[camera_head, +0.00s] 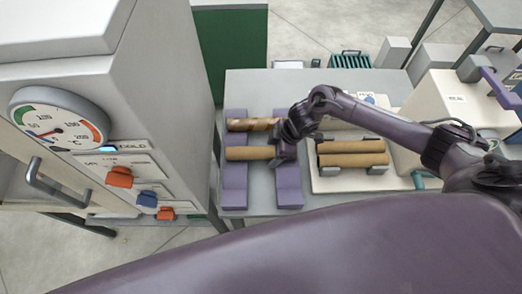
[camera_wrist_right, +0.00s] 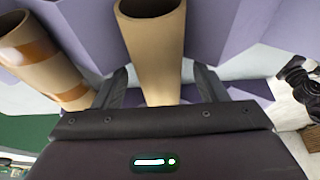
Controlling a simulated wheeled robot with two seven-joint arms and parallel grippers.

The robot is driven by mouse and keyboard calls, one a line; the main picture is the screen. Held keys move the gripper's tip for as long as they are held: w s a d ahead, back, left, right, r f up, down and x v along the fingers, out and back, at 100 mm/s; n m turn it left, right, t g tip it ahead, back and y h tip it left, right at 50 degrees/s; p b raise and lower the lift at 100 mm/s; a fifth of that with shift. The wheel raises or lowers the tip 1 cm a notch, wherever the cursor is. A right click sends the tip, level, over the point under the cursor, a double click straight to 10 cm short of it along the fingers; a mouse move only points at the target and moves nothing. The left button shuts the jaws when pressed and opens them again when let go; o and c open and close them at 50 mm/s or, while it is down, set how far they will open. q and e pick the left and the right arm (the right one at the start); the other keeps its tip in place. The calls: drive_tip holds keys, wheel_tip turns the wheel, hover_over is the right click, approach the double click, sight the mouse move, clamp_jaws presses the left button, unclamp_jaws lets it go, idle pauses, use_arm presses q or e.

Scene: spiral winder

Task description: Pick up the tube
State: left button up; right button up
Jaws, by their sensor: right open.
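A plain cardboard tube (camera_head: 249,153) lies across the purple cradle (camera_head: 235,190) on the grey table. My right gripper (camera_head: 284,152) is at the tube's right part, open. In the right wrist view, the plain tube (camera_wrist_right: 155,45) runs between the two spread fingers of the right gripper (camera_wrist_right: 162,82), with gaps on both sides. A second tube (camera_head: 250,125) with shiny brown bands lies behind it on the cradle; in the wrist view the banded tube (camera_wrist_right: 45,62) is at the left, outside the fingers. My left gripper is not in view.
Right of the cradle, brown tubes (camera_head: 352,160) lie side by side on a white base (camera_head: 335,184). A grey cabinet with a dial gauge (camera_head: 59,131) stands at the left. A white machine (camera_head: 440,105) stands at the right.

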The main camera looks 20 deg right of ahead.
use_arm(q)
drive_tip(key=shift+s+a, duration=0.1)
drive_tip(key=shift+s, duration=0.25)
use_arm(e)
drive_tip(key=c, duration=1.1)
